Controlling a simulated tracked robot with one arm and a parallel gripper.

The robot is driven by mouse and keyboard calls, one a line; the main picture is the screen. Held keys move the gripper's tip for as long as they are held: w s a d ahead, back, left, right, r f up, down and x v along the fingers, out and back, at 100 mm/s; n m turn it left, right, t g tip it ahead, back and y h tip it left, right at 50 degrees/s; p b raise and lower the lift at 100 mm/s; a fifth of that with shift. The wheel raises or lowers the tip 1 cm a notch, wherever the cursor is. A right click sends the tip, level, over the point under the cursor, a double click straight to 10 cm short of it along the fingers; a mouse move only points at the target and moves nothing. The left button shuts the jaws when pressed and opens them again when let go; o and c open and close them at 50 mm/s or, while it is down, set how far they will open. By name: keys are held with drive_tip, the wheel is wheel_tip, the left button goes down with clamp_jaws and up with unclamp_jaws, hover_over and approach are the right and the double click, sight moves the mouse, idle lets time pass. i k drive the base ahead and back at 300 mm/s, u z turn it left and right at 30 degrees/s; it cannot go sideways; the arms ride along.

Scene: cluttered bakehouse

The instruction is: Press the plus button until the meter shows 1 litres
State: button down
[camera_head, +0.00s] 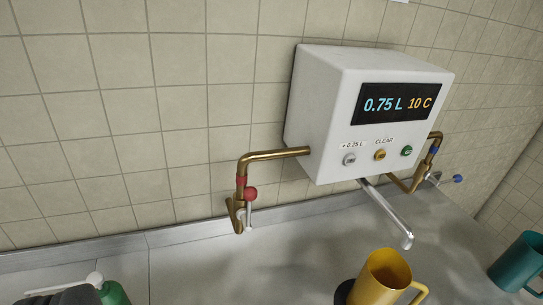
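The white meter box (330,95) is mounted on the tiled wall. Its dark display (400,104) reads 0.75 L in blue and 10 C in yellow. Below it is a row of three buttons. The grey plus button (349,159), labelled + 0.25 L, is at the left. The yellow button (380,155) under the word CLEAR is in the middle, and a green button (407,151) is at the right. Nothing covers or touches the buttons.
A brass pipe with a red-handled valve (250,193) sticks out left of the box; a blue-handled valve (457,179) is at right. A spout (390,215) extends below. A yellow mug (381,281), teal mug (518,263) and green bottle (114,293) stand on the grey counter (200,275).

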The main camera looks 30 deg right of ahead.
sight(348, 160)
drive_tip(key=u, duration=1.45)
drive_tip(key=k, duration=1.5)
drive_tip(key=z, duration=1.6)
drive_tip(key=i, duration=1)
